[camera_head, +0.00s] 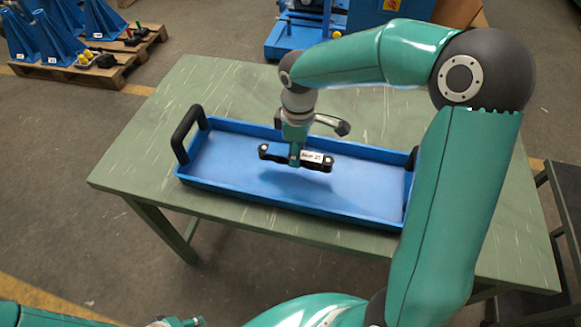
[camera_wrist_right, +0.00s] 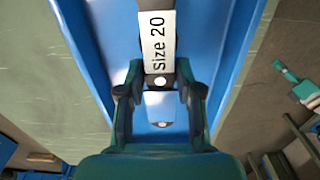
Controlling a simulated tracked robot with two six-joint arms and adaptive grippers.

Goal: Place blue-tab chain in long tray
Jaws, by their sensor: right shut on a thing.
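The long tray (camera_head: 365,188) is blue and shallow, with a black handle at each end, and lies on the green table. My right gripper (camera_head: 295,160) is over the tray, shut on a short black chain (camera_head: 272,153). The chain has a white label and is held roughly level above the tray floor, with a shadow below it. In the right wrist view, the label (camera_wrist_right: 157,42) reads "Size 20" and the fingers (camera_wrist_right: 160,95) close around the chain.
The green table (camera_head: 135,165) is clear around the tray. The tray's left handle (camera_head: 186,134) stands above its rim; the right handle is partly hidden by my arm. Blue stands on a pallet (camera_head: 70,70) are on the floor at the far left. A dark cart (camera_head: 562,185) stands at the right.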

